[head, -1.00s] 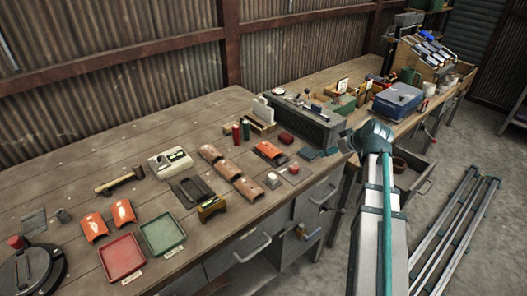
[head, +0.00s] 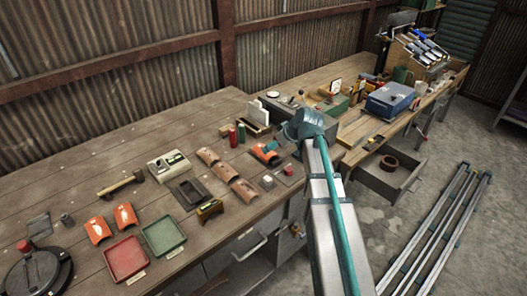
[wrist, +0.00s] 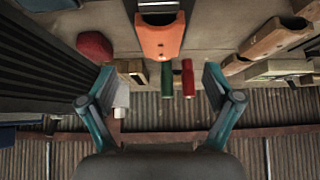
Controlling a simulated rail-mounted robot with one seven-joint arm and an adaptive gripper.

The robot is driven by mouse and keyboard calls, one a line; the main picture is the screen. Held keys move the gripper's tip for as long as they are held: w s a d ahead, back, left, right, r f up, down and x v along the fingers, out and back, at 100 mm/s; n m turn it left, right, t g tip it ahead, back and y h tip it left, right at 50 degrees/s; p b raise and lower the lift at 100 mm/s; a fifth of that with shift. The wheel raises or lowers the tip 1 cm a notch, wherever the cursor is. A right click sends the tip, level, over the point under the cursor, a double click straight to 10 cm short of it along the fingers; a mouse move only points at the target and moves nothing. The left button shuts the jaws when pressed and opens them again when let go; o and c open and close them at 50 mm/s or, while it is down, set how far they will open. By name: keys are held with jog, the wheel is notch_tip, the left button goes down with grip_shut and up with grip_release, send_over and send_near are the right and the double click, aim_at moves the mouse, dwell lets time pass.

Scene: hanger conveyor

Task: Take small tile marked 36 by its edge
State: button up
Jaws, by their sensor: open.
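My gripper (wrist: 158,76) is open and empty, with its two teal fingers apart in the wrist view. An orange curved tile (wrist: 160,38) lies ahead of the fingers, near the middle, with a dark patch at its far end; no finger touches it in this view. In the head view that orange tile (head: 260,153) is partly hidden by my gripper. Two more orange tiles with pale marks, a left one (head: 98,230) and a right one (head: 125,216), lie at the bench's left. I cannot read a 36 on any tile.
A green cylinder (wrist: 168,80) and a red cylinder (wrist: 188,78) stand close by the orange tile.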

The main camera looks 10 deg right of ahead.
jog(key=shift+p+x, duration=1.45)
jog(key=shift+x, duration=2.35)
jog(key=c, duration=1.3)
